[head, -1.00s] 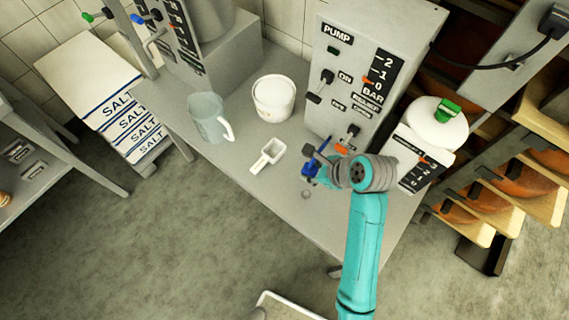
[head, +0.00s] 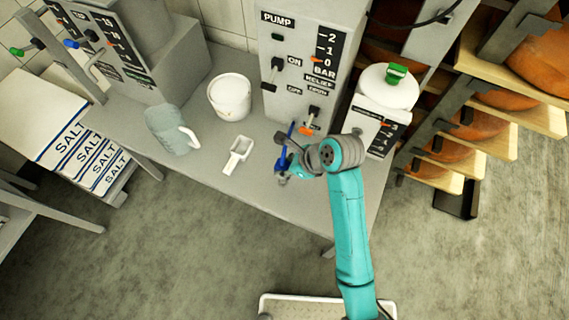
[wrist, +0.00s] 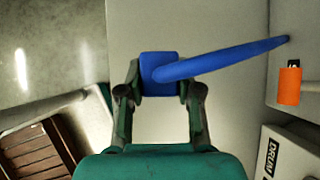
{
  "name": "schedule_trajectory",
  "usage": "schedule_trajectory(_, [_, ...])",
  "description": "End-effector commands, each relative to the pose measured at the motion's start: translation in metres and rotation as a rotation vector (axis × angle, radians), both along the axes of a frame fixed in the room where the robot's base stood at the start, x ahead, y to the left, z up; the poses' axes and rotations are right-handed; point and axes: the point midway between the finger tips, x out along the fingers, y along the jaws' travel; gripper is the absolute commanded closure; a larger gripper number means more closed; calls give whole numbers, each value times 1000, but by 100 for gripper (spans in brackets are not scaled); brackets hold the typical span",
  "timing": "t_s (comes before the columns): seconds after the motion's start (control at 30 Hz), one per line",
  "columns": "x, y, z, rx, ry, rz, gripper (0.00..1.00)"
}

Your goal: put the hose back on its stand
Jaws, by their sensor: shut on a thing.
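My gripper (head: 284,168) is over the right part of the grey table, in front of the pump box. In the wrist view its fingers (wrist: 160,84) are shut on a blue block with a long blue rod, which I take for the hose end (wrist: 222,62). The rod points to the upper right, toward an orange-tipped part (wrist: 289,86). In the head view the blue piece (head: 282,160) shows beside the gripper, partly hidden by it. I cannot tell for sure which thing is the hose's stand.
The grey table (head: 210,188) holds a jug (head: 168,132), a white tub (head: 229,98), a scoop (head: 238,156) and the pump box (head: 290,60). A white drum (head: 385,92) stands right of the pump. Cheese shelves (head: 500,115) are at the right. Salt bags (head: 80,150) are at the left.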

Motion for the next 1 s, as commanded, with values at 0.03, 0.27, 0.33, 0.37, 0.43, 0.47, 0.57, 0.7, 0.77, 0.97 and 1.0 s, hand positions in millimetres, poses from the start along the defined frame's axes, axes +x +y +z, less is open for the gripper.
schedule_trajectory(0.03, [-1, 0, -5, -1, 3, 0, 100])
schedule_trajectory(0.27, [0, 0, -24, 0, 2, 1, 100])
schedule_trajectory(0.33, [0, 0, -30, 0, 2, 0, 100])
schedule_trajectory(0.37, [0, 0, -32, 0, 2, 0, 100])
schedule_trajectory(0.43, [0, 0, -37, -1, 1, 1, 100])
schedule_trajectory(0.47, [0, 0, -39, -1, 1, 1, 100])
schedule_trajectory(0.57, [0, 0, -43, -1, 1, 1, 100])
schedule_trajectory(0.7, [0, 0, -47, -1, 1, 1, 100])
schedule_trajectory(0.77, [0, 0, -47, -1, 1, 1, 100])
schedule_trajectory(0.97, [0, 0, -47, -1, 0, 1, 100])
schedule_trajectory(1.0, [0, 0, -47, -1, 0, 1, 100])
